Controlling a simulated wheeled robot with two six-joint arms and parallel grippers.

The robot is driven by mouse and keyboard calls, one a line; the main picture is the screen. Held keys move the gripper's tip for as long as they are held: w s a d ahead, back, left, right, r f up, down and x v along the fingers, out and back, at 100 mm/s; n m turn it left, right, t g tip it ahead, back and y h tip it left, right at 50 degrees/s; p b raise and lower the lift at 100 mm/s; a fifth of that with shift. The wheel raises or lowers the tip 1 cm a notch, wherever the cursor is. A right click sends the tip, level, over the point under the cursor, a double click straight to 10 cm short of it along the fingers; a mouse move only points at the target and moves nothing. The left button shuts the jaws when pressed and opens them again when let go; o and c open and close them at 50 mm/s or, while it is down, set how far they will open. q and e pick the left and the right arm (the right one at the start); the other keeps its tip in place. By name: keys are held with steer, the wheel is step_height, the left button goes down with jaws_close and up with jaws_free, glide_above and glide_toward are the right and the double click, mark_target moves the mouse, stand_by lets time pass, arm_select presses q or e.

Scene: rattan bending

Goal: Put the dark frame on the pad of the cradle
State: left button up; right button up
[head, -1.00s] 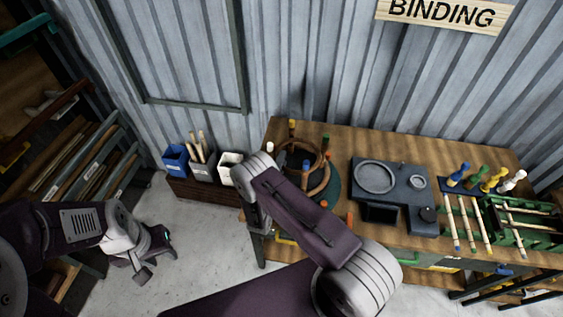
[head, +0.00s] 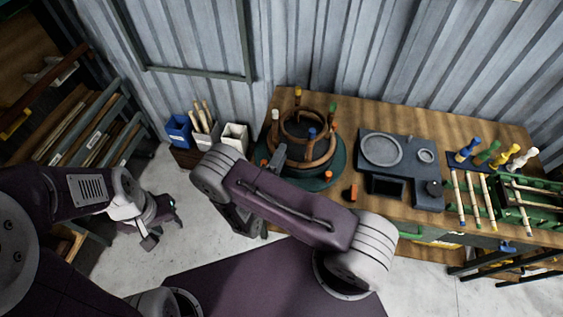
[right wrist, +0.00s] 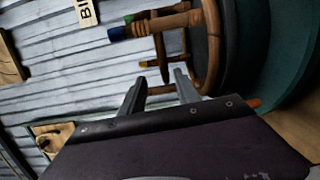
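A brown round rattan frame (head: 318,162) with stacked rings and color-capped posts stands on a round green base (head: 335,179) at the table's left end. I cannot tell which part is the dark frame and which the cradle. In the right wrist view, a brown ring (right wrist: 213,55) curves past a dark disc, above the green base (right wrist: 285,75). My right gripper (head: 273,159) is at the left edge of the rings. Its fingers (right wrist: 160,85) are apart, with a brown bar beyond the tips; nothing is visibly clamped. My left gripper (head: 160,228) hangs over the floor, away from the table.
A dark blue-grey station (head: 413,180) with a round plate (head: 381,149) stands right of the green base. Colored handles, sticks and a green rack (head: 535,205) fill the table's right end. Blue and white bins (head: 234,138) stand left. An orange block (head: 350,192) lies near the front edge.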

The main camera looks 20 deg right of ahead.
steer(key=s+d+r+m+g, duration=0.4)
steer(key=s+d+m+g, duration=0.3)
steer(key=s+d+g, duration=0.6)
steer(key=s+a+m+g+y, duration=0.25)
steer(key=s+a+y, duration=0.25)
steer(key=a+y, duration=0.5)
steer(key=w+a+r+t+y, duration=0.1)
steer(key=w+a+r+m+t+y, duration=0.1)
steer(key=w+r+t, duration=0.1)
steer(key=shift+w+a+r, duration=0.1)
steer(key=shift+a+r, duration=0.05)
